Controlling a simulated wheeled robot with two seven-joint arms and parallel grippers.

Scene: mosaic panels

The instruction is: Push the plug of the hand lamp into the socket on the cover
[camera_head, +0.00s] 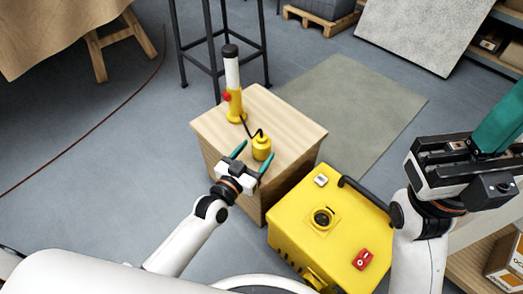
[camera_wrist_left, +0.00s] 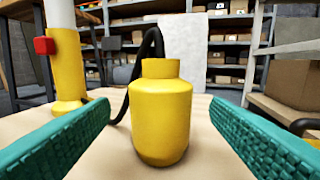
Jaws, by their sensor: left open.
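The yellow plug (camera_head: 262,148) stands on the wooden box, joined by a black cable to the hand lamp. The hand lamp (camera_head: 233,85), yellow below and white above with a black cap and a red switch, stands upright behind it. The plug fills the middle of the left wrist view (camera_wrist_left: 161,115). My left gripper (camera_head: 253,162) is open, its teal fingers on either side of the plug with gaps. The socket (camera_head: 323,218) is a black round opening on the cover (camera_head: 292,205) of the yellow case. My right gripper (camera_head: 500,135) is high at the right; its fingertips are not clearly shown.
The wooden box (camera_head: 290,122) has a bare top around the lamp and plug. The yellow case beside it carries a black handle (camera_head: 365,200), a red switch (camera_head: 362,259) and a small white part (camera_head: 320,181). A dark stool frame (camera_head: 208,62) stands behind the box.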

